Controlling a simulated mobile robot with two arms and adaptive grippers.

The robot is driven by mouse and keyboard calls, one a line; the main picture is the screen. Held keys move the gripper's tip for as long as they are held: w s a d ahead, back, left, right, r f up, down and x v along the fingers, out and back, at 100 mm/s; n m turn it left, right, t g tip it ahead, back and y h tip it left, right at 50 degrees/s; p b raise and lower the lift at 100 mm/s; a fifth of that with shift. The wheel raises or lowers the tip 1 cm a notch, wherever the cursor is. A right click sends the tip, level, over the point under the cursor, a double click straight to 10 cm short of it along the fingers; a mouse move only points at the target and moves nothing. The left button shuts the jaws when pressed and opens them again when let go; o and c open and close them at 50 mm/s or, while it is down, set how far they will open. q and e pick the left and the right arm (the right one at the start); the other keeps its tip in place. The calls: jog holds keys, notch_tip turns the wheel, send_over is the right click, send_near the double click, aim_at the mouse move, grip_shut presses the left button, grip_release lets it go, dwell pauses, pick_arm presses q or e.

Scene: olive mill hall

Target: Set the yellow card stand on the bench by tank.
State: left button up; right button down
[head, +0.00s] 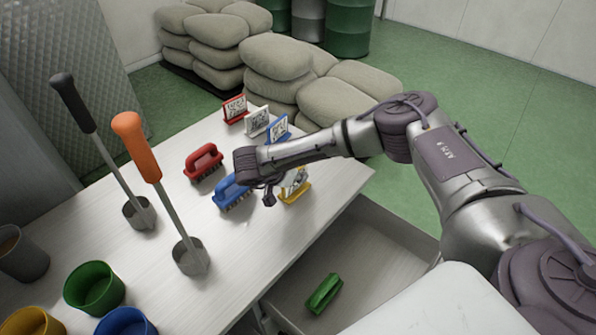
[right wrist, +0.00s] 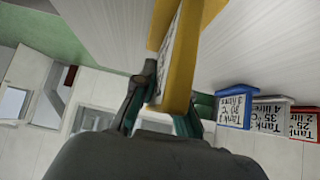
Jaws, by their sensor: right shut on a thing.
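The yellow card stand (head: 297,193) is at the right edge of the bench (head: 325,165), partly hidden behind my right gripper (head: 272,190). My right gripper is shut on it. In the right wrist view the yellow card stand (right wrist: 186,55) stands large between the fingers of the right gripper (right wrist: 160,108), with its printed white card partly in sight. I cannot tell whether its base touches the bench top. My left gripper is not in view.
Blue (head: 278,129), white (head: 257,121) and red (head: 235,108) card stands line the bench's far end. A blue brush (head: 231,192) and red brush (head: 203,161) are close by. An open drawer (head: 375,235) holds a green brush (head: 324,293). Scoops and cups stand at left.

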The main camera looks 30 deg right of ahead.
jog(key=shift+f, duration=0.1)
jog(key=c, duration=1.2)
grip_release()
jog(key=shift+r, duration=0.2)
jog(key=b+v, duration=0.4)
jog(key=v, duration=0.8)
